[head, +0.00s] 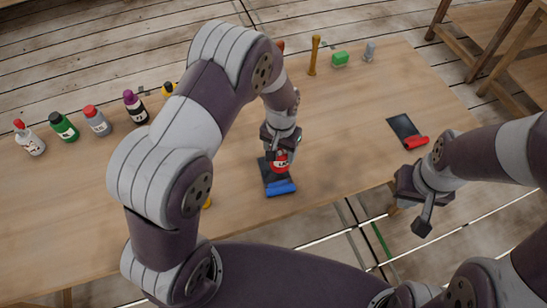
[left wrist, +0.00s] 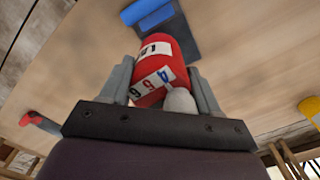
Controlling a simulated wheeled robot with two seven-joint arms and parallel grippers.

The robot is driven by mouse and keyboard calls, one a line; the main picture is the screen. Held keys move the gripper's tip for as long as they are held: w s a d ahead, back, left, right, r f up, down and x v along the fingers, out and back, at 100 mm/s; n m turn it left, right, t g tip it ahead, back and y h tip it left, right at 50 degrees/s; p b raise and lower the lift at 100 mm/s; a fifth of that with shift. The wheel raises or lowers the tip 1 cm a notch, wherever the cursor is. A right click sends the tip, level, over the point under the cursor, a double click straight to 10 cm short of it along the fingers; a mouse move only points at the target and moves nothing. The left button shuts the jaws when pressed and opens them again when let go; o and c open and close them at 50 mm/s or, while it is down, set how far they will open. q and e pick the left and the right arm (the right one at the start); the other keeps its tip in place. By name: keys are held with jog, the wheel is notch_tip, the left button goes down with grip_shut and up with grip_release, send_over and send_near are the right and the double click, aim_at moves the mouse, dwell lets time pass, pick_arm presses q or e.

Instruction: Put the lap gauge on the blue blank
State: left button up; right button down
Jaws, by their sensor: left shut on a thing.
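The blue blank is a dark flat plate (head: 268,174) with a blue roll (head: 281,188) along its near end, lying on the table. The plate (left wrist: 182,35) and its blue roll (left wrist: 148,13) also show in the left wrist view. My left gripper (head: 279,150) is shut on a red, bottle-like thing with white labels, apparently the lap gauge (head: 281,161). In the left wrist view the lap gauge (left wrist: 165,68) sits between both fingers, its pale end towards me. It is over the dark plate; whether it touches is unclear. My right gripper (head: 421,215) hangs off the table's near edge, its jaw state unclear.
A second dark plate (head: 402,125) with a red roll (head: 416,142) lies at the right. Several bottles stand at the left, including a green one (head: 63,127). A wooden post (head: 314,56), a green block (head: 340,59) and a grey piece (head: 369,51) stand at the back.

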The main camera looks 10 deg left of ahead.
pick_arm(q)
jog(key=shift+s+a+f, duration=0.4)
jog(key=shift+a+f, duration=0.3)
jog(key=shift+f, duration=0.1)
jog(key=f, duration=0.2)
jog(key=f+p, duration=0.1)
jog(key=shift+w+d, duration=0.1)
jog(key=shift+d, duration=0.15)
jog(key=shift+f, duration=0.2)
jog(key=shift+a, duration=0.15)
jog(key=shift+f, duration=0.1)
jog(key=o, duration=1.1)
jog(key=shift+o, duration=0.2)
